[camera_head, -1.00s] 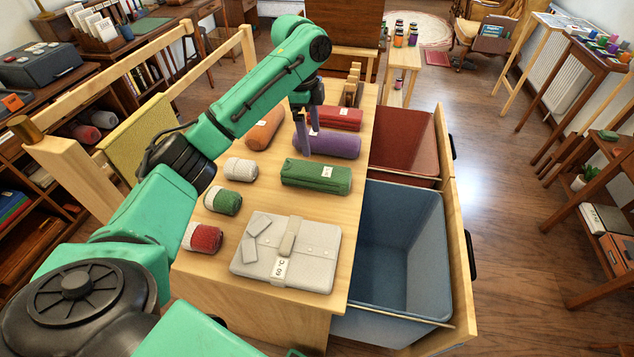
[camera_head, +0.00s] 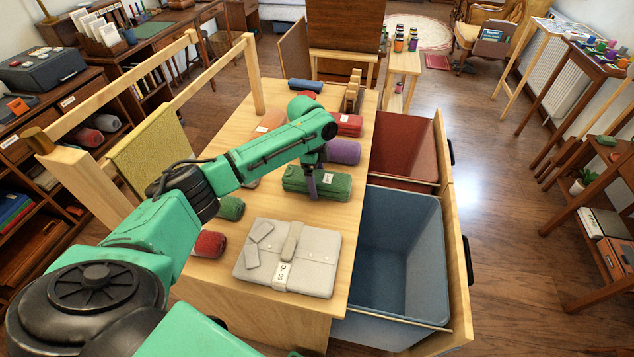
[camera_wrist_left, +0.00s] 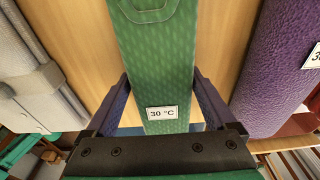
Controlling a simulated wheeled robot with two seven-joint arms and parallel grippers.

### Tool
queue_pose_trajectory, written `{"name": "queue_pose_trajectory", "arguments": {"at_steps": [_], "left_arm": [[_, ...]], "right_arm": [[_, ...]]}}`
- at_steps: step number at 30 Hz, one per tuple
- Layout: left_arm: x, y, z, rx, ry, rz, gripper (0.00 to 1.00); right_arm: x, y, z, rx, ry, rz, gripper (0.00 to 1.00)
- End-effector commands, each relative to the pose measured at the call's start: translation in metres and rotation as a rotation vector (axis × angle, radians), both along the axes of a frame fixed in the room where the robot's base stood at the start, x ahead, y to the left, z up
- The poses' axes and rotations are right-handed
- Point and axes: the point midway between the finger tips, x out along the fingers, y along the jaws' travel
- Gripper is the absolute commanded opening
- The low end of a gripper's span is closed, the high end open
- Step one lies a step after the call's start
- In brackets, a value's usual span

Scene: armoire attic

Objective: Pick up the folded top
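A green folded cloth bundle (camera_head: 331,186) lies on the wooden table. In the left wrist view the same green bundle (camera_wrist_left: 158,60) carries a white "30 °C" label. My left gripper (camera_head: 311,192) is over it in the head view, hiding part of it. In the left wrist view the gripper's fingers (camera_wrist_left: 163,82) are apart, one at each long side of the green bundle; I cannot tell whether they touch it. A light grey folded garment (camera_head: 318,272) with a strap and label lies nearer on the table. My right gripper is not in view.
A purple roll (camera_head: 345,152) lies just behind the green bundle, with a red one (camera_head: 349,124) beyond. Green and dark red small rolls (camera_head: 208,244) lie along the left edge. A blue bin (camera_head: 401,250) and a red bin (camera_head: 404,150) are open at the right.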

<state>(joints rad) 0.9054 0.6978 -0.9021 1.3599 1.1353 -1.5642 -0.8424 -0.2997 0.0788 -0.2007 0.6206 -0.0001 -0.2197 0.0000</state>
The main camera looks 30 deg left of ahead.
Motion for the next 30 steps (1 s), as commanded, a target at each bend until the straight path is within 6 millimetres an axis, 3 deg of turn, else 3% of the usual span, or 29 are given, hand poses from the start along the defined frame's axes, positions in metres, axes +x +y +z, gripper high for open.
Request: {"name": "queue_pose_trajectory", "arguments": {"at_steps": [1, 3, 11, 17, 20, 30], "left_arm": [[0.000, 0.000, 0.000, 0.000, 0.000, 0.000, 0.54], [0.000, 0.000, 0.000, 0.000, 0.000, 0.000, 0.27], [0.000, 0.000, 0.002, -0.001, -0.001, 0.000, 0.26], [0.001, 0.000, 0.022, -0.002, -0.004, -0.001, 0.26], [0.002, 0.000, 0.045, -0.001, -0.007, 0.000, 0.26], [0.001, -0.001, 0.157, -0.003, -0.006, -0.001, 0.26]], "right_arm": [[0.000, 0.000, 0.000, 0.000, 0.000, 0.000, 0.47], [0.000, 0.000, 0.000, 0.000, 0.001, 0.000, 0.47], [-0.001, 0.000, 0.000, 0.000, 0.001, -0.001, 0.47], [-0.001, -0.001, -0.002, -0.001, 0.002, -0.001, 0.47], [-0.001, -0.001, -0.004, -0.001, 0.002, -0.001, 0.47], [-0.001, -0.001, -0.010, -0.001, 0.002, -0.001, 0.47]]}}
